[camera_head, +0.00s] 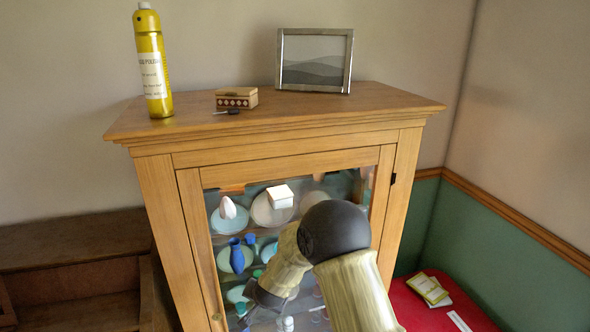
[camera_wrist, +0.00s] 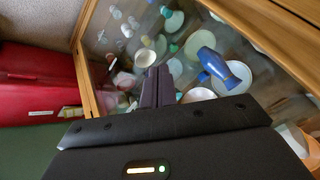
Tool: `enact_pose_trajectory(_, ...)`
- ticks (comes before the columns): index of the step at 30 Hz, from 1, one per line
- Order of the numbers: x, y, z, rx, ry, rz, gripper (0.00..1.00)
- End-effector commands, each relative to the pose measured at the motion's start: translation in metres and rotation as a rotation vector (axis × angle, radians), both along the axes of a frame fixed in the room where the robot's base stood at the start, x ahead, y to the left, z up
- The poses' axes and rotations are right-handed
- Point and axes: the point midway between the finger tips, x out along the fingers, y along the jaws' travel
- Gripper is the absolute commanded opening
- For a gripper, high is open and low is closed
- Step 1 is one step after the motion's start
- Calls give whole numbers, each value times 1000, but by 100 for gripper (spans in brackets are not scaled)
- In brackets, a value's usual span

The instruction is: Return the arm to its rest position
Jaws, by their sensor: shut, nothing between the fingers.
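My arm (camera_head: 350,285) stands bent in front of the glass-fronted wooden cabinet (camera_head: 160,190) in the head view, its dark rounded joint uppermost. My gripper (camera_wrist: 158,78) shows in the wrist view with its two dark fingers together and nothing between them. The fingers point toward the cabinet's glass; I cannot tell the exact gap. In the head view the fingertips are hidden or too small to make out.
On the cabinet top stand a yellow spray can (camera_head: 152,65), a small patterned box (camera_head: 237,98), a key-like item (camera_head: 227,111) and a framed picture (camera_head: 315,60). Plates and a blue vase (camera_head: 237,255) are behind the glass. A red surface (camera_head: 415,305) with booklets lies right.

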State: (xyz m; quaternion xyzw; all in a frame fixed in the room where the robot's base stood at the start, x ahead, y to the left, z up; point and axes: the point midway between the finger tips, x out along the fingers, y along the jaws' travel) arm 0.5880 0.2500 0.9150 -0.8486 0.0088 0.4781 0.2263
Motion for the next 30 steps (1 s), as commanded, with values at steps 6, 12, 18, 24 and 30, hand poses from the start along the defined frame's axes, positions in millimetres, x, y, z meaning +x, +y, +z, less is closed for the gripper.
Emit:
enact_pose_trajectory(6, -36, -70, 63, -79, 35, 119, 0)
enact_pose_trajectory(12, -90, -136, 103, -168, 102, 203, 0)
enact_pose_trajectory(18, -162, -200, 131, -261, 195, 258, 0)
enact_pose_trajectory(24, -227, -243, 144, -333, 286, 291, 0)
enact_pose_trajectory(30, -243, -251, 145, -350, 312, 299, 0)
